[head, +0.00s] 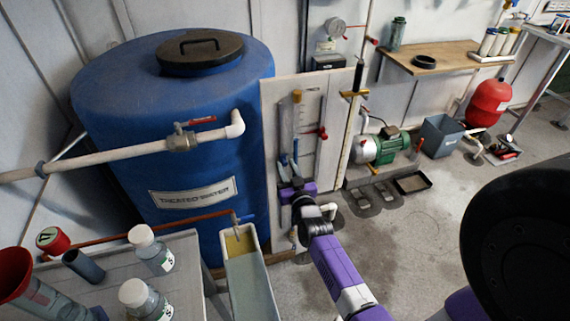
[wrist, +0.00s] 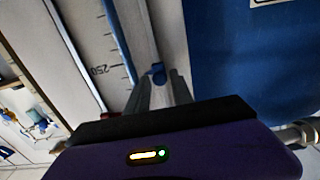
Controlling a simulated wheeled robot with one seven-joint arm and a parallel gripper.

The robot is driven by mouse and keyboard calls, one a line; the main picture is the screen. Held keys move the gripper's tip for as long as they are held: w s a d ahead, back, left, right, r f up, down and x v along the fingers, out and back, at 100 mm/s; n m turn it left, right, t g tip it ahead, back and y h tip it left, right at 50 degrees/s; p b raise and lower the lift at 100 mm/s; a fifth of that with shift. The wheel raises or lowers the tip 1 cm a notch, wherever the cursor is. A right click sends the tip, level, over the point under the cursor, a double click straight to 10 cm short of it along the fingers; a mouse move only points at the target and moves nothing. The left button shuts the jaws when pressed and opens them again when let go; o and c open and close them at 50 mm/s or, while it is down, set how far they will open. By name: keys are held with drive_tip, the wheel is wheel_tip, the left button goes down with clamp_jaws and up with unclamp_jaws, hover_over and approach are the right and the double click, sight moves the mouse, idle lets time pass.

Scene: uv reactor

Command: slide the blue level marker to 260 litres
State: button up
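The level gauge is a narrow upright scale (head: 308,112) on a pale board beside the blue tank. In the wrist view the scale (wrist: 105,45) appears turned over, with the number 250 legible beside its tick marks. A small blue piece, apparently the level marker (wrist: 157,73), shows at the tips of my gripper (wrist: 165,76). Its exact height on the scale is not readable. My gripper (head: 293,172) is at the lower part of the gauge in the head view. Its two grey fingers are close around or against the blue piece; whether they clamp it is unclear.
The large blue tank (head: 165,110) labelled treated water stands left of the gauge. A valve pipe (head: 120,158) crosses its front. A grey trough (head: 248,285) and a bench with bottles (head: 150,248) are at lower left. A green pump (head: 380,147) sits right; floor is open at centre right.

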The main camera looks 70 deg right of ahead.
drive_tip(key=v, duration=0.5)
drive_tip(key=shift+s+a, duration=0.3)
